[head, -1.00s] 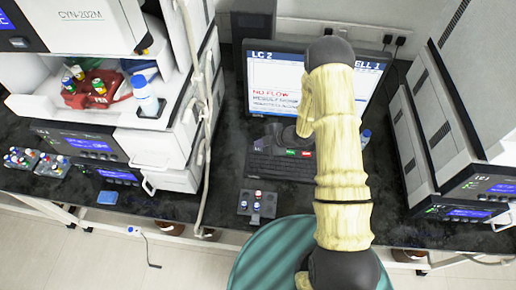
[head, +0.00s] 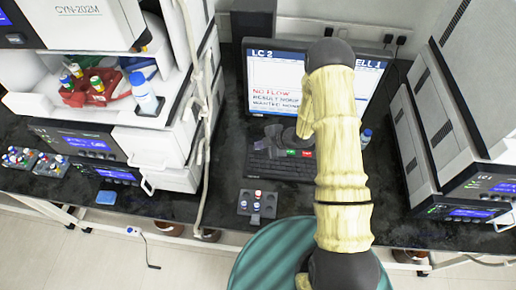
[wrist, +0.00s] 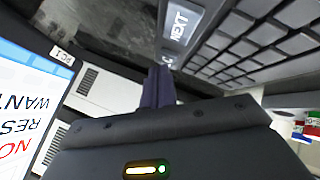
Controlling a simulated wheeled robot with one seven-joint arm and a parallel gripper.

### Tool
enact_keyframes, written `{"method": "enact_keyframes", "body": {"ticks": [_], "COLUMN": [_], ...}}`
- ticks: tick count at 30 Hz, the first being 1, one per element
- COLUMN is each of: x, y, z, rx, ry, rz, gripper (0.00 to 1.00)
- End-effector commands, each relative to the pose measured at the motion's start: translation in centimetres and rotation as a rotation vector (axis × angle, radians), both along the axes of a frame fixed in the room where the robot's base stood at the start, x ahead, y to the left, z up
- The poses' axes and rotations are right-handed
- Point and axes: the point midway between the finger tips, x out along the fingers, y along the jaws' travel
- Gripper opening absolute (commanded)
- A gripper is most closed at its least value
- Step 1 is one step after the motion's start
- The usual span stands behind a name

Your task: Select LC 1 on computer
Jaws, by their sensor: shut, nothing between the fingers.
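The computer's monitor (head: 275,70) stands at the back of the bench and reads "LC 2", with red "NO FLOW" and dark lines below. My arm hides its middle; "ELL 1" shows at its upper right. The black keyboard (head: 262,168) lies in front, with a green and a red key. In the wrist view a grey key marked "NEXT" (wrist: 180,25) sits beside the keyboard's dark keys (wrist: 250,45). My gripper (wrist: 158,85) is shut and empty, its tips by the lower end of that key, partly covering its lettering. Contact cannot be told.
A small rack with vials (head: 257,205) stands in front of the keyboard. Stacked instruments (head: 85,150) stand at left, with a hanging cable beside them, and more instruments (head: 440,150) at right.

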Motion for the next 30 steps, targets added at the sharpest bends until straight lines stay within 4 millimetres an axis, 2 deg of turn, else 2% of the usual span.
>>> {"method": "enact_keyframes", "body": {"ticks": [17,30], "x": [0.0,0.01], "y": [-0.01,-0.01], "z": [-0.62,0.16], "rx": [0.0,0.0], "ry": [0.0,0.0], "rz": [0.0,0.0], "gripper": [0.0,0.0]}}
